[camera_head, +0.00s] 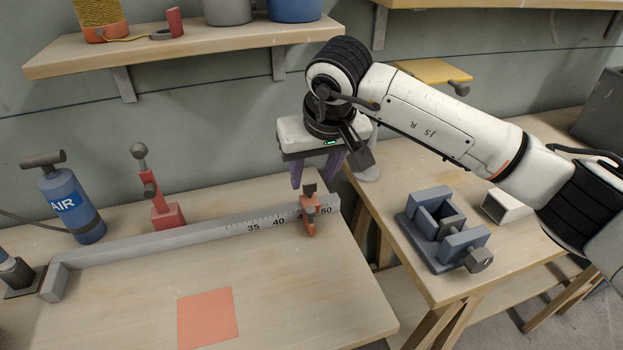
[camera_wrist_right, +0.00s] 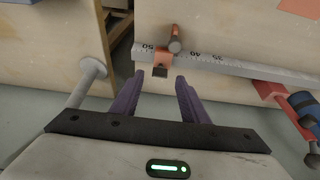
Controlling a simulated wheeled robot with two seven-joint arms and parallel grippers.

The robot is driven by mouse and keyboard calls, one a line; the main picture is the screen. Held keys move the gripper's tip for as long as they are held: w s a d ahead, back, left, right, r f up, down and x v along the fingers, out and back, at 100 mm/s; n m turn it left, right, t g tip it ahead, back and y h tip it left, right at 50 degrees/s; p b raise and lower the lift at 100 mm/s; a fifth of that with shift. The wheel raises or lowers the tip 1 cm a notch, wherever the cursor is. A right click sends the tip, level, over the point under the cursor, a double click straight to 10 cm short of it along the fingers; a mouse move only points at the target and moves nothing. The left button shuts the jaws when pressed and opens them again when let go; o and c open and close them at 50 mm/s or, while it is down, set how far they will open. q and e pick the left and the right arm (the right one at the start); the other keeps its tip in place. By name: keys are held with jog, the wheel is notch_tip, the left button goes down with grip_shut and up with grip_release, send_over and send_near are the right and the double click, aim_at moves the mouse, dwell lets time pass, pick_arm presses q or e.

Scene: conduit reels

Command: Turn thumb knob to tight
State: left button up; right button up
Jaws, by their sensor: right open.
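An orange stop (camera_head: 309,217) sits on the grey ruled fence (camera_head: 180,237) near its right end, by the 50 mark. A dark square-headed knob (camera_head: 309,188) stands on top of it, and a rust-brown rounded part shows on its front side. In the right wrist view the stop (camera_wrist_right: 163,59) and its dark knob (camera_wrist_right: 160,72) lie just beyond the fingertips. My right gripper (camera_head: 316,172) has its purple fingers spread and empty, pointing down above the knob, apart from it. It also shows in the wrist view (camera_wrist_right: 160,84). My left gripper is out of view.
A red lever clamp (camera_head: 166,212) and a blue AIR bottle (camera_head: 72,205) stand behind the fence. An orange square (camera_head: 207,317) lies on the bench. A blue-grey vise (camera_head: 443,228) sits on the right table, across a gap. A shelf (camera_head: 180,48) hangs above.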

aim_at(310, 191)
jog(key=x, duration=0.2)
jog(key=shift+w+a+f, duration=0.1)
jog(key=shift+w+f, duration=0.05)
jog(key=shift+f, duration=0.15)
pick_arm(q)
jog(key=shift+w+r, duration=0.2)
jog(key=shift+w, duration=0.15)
pick_arm(e)
jog(key=shift+f, duration=0.1)
grip_shut()
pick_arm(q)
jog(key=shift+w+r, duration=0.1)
